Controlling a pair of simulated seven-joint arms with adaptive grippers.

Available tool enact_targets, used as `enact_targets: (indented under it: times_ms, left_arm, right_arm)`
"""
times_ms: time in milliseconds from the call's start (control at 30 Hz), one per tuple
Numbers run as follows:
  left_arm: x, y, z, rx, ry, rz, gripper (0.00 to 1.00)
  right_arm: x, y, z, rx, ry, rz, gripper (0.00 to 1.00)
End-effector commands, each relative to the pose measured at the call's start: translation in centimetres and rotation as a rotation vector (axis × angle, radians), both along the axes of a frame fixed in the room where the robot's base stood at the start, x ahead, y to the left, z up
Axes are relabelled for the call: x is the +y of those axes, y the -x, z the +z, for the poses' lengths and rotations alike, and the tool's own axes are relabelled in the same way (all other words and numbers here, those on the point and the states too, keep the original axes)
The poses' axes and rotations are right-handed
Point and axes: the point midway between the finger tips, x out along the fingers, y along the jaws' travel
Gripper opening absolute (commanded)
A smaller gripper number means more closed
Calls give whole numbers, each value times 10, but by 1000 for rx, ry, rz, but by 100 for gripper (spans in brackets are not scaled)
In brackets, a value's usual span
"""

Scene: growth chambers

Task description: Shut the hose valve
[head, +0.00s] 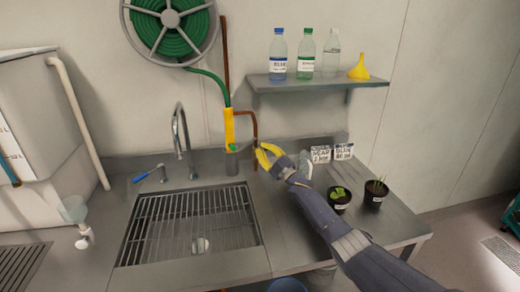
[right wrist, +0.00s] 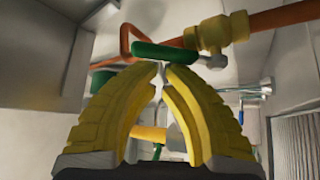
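The hose valve shows in the right wrist view as a yellow-brass body (right wrist: 212,34) on a copper pipe (right wrist: 275,20). Its green lever (right wrist: 165,52) lies roughly level across the picture, just beyond my fingertips. My right gripper (right wrist: 161,66) has its yellow fingertips almost together, with a thin gap and nothing seen held between them. I cannot tell whether the tips touch the lever. In the head view my right gripper (head: 261,152) is beside the lower end of the copper pipe (head: 253,124), behind the sink, and hides the valve area. My left gripper is not in view.
A green hose reel (head: 170,30) hangs on the wall, above a yellow piece (head: 229,127). The sink (head: 190,225) has a tap (head: 181,130) and a blue-handled lever (head: 145,175). A shelf (head: 315,84) holds bottles and a yellow funnel (head: 359,68). Pots (head: 340,200) stand near my right arm.

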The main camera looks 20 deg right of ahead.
Motion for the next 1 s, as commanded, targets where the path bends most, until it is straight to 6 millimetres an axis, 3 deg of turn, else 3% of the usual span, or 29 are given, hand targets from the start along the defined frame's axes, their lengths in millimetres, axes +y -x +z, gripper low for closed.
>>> enact_targets:
  times_ms: [1000]
  left_arm:
    - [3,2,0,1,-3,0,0]
  right_arm:
    - [-8,0,3,0,3,-3,0]
